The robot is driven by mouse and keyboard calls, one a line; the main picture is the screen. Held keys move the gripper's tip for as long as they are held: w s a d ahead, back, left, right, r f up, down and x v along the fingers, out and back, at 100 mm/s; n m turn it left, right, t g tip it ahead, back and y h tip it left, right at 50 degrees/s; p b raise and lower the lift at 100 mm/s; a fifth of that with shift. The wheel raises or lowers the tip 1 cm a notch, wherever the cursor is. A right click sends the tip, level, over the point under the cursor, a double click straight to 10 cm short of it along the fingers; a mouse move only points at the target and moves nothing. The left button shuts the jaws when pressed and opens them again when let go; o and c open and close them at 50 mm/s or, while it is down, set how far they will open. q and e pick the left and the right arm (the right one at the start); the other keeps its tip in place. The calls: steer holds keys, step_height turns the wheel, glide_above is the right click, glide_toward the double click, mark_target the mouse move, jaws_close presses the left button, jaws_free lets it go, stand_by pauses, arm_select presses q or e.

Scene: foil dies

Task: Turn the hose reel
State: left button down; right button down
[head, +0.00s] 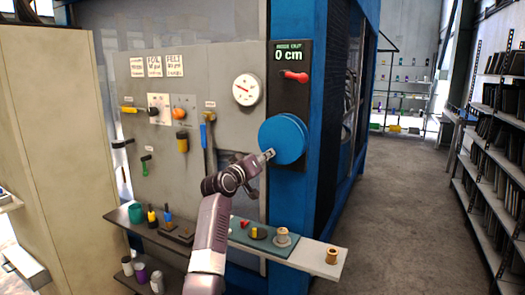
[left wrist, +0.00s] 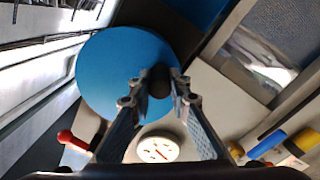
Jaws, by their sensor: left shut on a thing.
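A small dark knob (left wrist: 160,80) stands near the disc's edge. My left gripper (head: 268,155) is at the lower left of the disc, shut on this knob, with one finger on each side of it in the left wrist view (left wrist: 160,92). A display (head: 288,56) above the reel reads 0 cm. A red lever (head: 295,76) sits between display and reel. My right gripper is out of view.
A white dial gauge (head: 247,90), a hammer-like tool (head: 208,128) and several switches are on the grey board left of the reel. Below, a shelf (head: 318,250) carries small items, including a wooden spool (head: 332,256). The aisle floor (head: 400,190) at right is clear.

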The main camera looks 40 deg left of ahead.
mark_target(279, 156)
arm_select(q)
steer(key=d+n+p, duration=0.1)
steer(key=n, duration=0.1)
steer(key=d+n+p, duration=0.1)
steer(key=n, duration=0.1)
steer(key=f+n+p, duration=0.1)
steer(key=n+p, duration=0.1)
steer(key=shift+w+d, duration=0.3)
steer(key=shift+d, duration=0.1)
steer(key=shift+n, duration=0.3)
steer(key=c, duration=1.8)
jaws_free()
steer(key=shift+s, duration=0.15)
steer(key=v, duration=1.1)
steer(key=shift+s, duration=0.35)
